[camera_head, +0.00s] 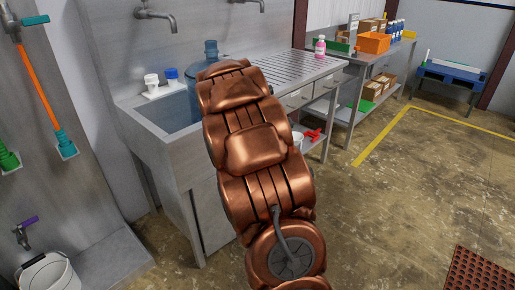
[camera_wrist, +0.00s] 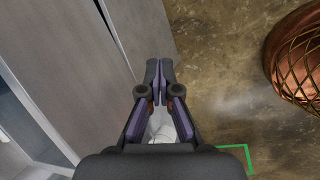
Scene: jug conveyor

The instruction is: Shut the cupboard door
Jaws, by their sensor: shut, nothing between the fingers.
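The steel cupboard under the sink shows in the head view, with its grey front panel (camera_head: 214,218) partly hidden behind my copper-coloured arm. I cannot tell from there how far its door stands open. In the wrist view, grey upright panels (camera_wrist: 75,55) fill the left side, with a narrower panel (camera_wrist: 144,28) to their right and a dark seam between. Which one is the door is unclear. My gripper (camera_wrist: 158,66) is shut and empty, its fingertips close to the narrower panel's lower right edge; contact cannot be told. In the head view my gripper is hidden.
A blue jug (camera_head: 204,55) stands in the sink (camera_head: 160,118). A bench with an orange bin (camera_head: 374,43) stands behind. A white bucket (camera_head: 48,273) is at the lower left. The concrete floor (camera_head: 400,190) to the right is mostly clear, with a dark red mat (camera_head: 480,272).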

